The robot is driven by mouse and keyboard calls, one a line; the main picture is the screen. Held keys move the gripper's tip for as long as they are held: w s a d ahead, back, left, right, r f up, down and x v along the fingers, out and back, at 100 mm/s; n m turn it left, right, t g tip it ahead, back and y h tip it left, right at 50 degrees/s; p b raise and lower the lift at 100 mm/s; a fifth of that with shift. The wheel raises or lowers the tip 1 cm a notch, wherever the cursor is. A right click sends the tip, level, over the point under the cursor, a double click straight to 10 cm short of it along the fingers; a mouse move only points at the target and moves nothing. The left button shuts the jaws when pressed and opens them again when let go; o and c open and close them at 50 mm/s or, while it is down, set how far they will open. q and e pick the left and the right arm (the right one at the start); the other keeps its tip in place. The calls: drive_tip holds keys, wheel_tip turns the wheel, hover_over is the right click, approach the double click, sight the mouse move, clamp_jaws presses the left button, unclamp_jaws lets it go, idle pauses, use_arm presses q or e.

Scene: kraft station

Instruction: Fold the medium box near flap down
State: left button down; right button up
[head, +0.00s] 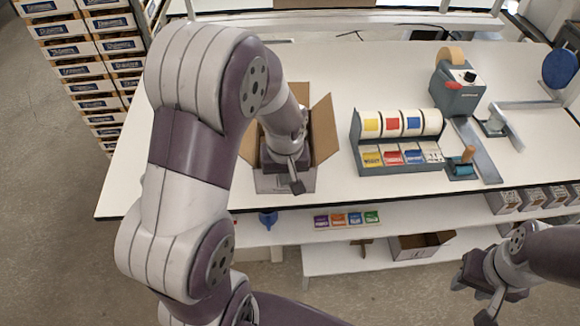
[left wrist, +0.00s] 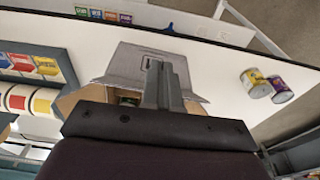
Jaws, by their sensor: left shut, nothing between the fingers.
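The medium box (head: 324,130) is an open brown cardboard box with a pale outside, standing on the white table near its front edge. Its left and right flaps stand up and lean outward. A pale panel on its near side (head: 304,181) carries a printed mark in the left wrist view (left wrist: 124,66); I cannot tell whether it is the near flap or the wall. My left gripper (head: 297,186) is shut and empty, over the box's near side; its fingers also show in the left wrist view (left wrist: 160,84). Whether they touch the box is unclear. My right gripper (head: 474,302) is open and empty, off the table's front right.
A rack of coloured labels (head: 400,142) and a tape dispenser (head: 457,92) stand right of the box. Two cans (left wrist: 268,85) stand beside the box in the left wrist view. A lower shelf (head: 400,215) holds small coloured packs (head: 346,219).

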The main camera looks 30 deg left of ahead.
use_arm(q)
drive_tip(key=w+a, duration=0.1)
drive_tip(key=w, duration=0.1)
drive_tip(key=w+a+p, duration=0.1)
drive_tip(key=w, duration=0.1)
drive_tip(key=w+a, duration=0.1)
drive_tip(key=w, duration=0.2)
drive_tip(key=shift+a+r+p, duration=0.15)
drive_tip(key=shift+a+p, duration=0.2)
drive_tip(key=shift+p, duration=0.05)
drive_tip(key=shift+w, duration=0.15)
drive_tip(key=w+a, duration=0.1)
drive_tip(key=w+f, duration=0.1)
drive_tip(key=w, duration=0.1)
drive_tip(key=shift+a+f, duration=0.2)
drive_tip(key=shift+a, duration=0.15)
